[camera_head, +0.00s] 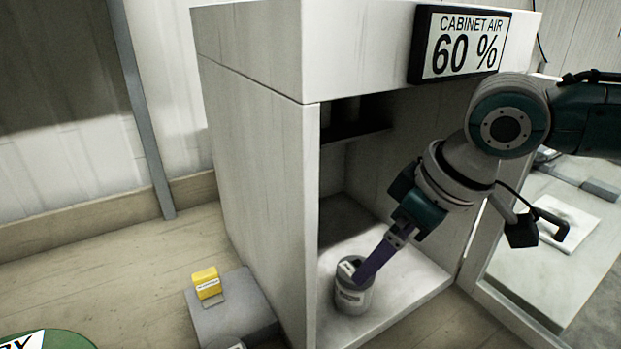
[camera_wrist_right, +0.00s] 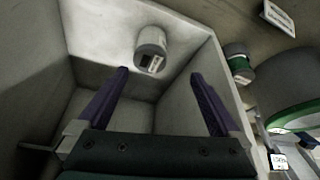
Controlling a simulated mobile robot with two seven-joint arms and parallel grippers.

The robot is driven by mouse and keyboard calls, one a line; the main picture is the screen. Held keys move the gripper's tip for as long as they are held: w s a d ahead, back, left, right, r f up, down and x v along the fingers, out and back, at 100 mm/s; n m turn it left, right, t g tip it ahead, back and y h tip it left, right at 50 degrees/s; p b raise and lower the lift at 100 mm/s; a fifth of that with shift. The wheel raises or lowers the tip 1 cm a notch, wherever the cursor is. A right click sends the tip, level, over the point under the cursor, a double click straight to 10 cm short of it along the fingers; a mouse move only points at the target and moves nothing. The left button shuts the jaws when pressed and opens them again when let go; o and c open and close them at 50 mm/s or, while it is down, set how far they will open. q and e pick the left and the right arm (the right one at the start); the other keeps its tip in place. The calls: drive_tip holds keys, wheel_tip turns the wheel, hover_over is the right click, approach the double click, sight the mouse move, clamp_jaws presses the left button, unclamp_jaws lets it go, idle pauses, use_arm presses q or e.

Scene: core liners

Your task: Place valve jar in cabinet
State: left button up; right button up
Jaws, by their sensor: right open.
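A small grey jar (camera_head: 351,297) with a pale label stands upright on the floor of the white cabinet (camera_head: 255,190), near its open front. I take it for the valve jar; its label is too small to read. My right gripper (camera_head: 362,275) reaches down into the cabinet, and its purple finger overlaps the jar's top in the head view. In the right wrist view the fingers of my right gripper (camera_wrist_right: 160,75) are wide apart with nothing between them. The jar (camera_wrist_right: 150,42) lies just beyond the fingertips there, apart from them. My left gripper is out of view.
A sign (camera_head: 463,45) on the cabinet reads "CABINET AIR 60 %". A dark shelf (camera_head: 355,130) hangs inside. A yellow block (camera_head: 207,284) sits on a grey box (camera_head: 238,308) left of the cabinet. A green-banded container (camera_wrist_right: 238,62) stands outside the cabinet wall in the wrist view.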

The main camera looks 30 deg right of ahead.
drive_tip(key=s+a+f+n+y, duration=0.2)
drive_tip(key=s+a, duration=0.7)
drive_tip(key=a, duration=0.3)
drive_tip(key=s+d+r+m+h, duration=0.2)
drive_tip(key=s+d+m+h, duration=0.1)
drive_tip(key=s, duration=0.7)
drive_tip(key=d+m, duration=0.1)
drive_tip(key=d, duration=0.1)
drive_tip(key=shift+d+r, duration=0.25)
drive_tip(key=shift+d, duration=0.05)
